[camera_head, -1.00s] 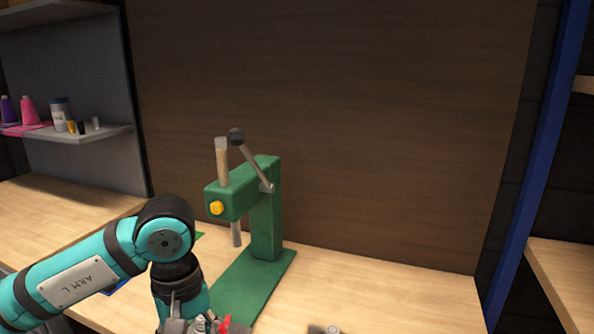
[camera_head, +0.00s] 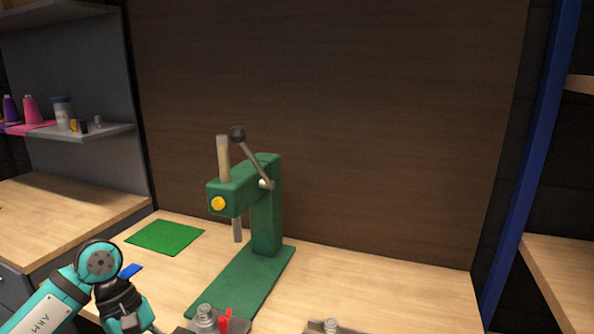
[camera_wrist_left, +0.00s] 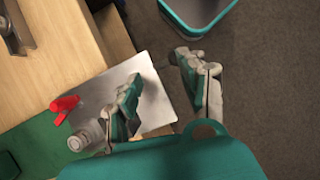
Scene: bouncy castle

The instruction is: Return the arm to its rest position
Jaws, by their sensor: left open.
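My left arm (camera_head: 92,272) is at the bottom left of the head view, with its wrist bent down. Its fingertips are cut off by the lower edge there. In the left wrist view my left gripper (camera_wrist_left: 162,88) is open, its two fingers well apart with nothing between them. Behind the fingers are a grey metal plate (camera_wrist_left: 150,75) and the dark floor (camera_wrist_left: 265,75). My right arm is not in view.
A green press (camera_head: 262,215) with a lever stands on the wooden bench (camera_head: 380,295). A red clip (camera_head: 225,320) and metal fitting (camera_head: 205,318) are at its base's front. A green mat (camera_head: 165,237) and blue piece (camera_head: 130,271) lie left. A teal bin (camera_wrist_left: 197,15) stands on the floor.

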